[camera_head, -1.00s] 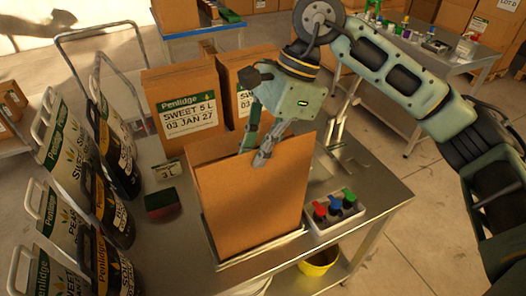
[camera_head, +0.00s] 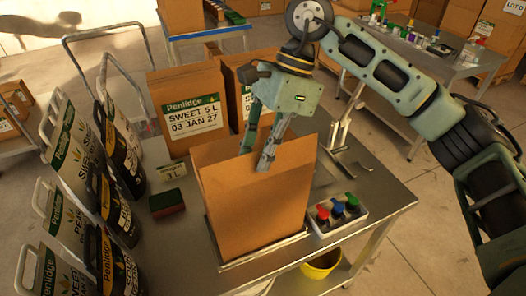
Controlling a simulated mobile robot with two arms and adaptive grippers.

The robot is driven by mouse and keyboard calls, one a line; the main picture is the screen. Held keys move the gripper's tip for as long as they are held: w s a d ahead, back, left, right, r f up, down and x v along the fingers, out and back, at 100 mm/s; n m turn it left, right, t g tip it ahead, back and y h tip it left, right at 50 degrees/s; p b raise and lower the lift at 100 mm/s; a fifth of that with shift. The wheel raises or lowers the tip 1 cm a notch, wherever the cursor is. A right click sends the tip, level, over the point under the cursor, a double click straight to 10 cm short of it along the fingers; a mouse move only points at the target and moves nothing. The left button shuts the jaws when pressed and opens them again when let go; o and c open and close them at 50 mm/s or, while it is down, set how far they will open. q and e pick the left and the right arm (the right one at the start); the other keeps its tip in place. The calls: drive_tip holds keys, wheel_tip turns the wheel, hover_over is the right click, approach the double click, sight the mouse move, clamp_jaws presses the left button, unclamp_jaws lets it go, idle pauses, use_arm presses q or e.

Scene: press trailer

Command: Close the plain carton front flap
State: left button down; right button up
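The plain carton (camera_head: 255,208) stands upright on a low metal plate (camera_head: 262,249) on the steel table. Its broad unprinted front faces me, and its top edge slopes up to the right. My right gripper (camera_head: 257,157) comes down from above at the carton's top. Its two fingers point down with a gap between them, and the nearer fingertip overlaps the upper front panel. Whether the fingers touch the cardboard cannot be told. The inside of the carton and its far flaps are mostly hidden. My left gripper is not in view.
Two printed Penlidge cartons (camera_head: 187,121) stand behind the plain one. Several Penlidge jugs (camera_head: 62,215) line the left. A red-green sponge (camera_head: 166,203) and a small date card (camera_head: 172,170) lie left of the carton. A white tray with coloured stamps (camera_head: 337,215) sits at its right.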

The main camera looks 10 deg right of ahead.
drive_tip(key=v, duration=1.2)
drive_tip(key=shift+d+f, duration=0.1)
drive_tip(key=shift+f, duration=0.05)
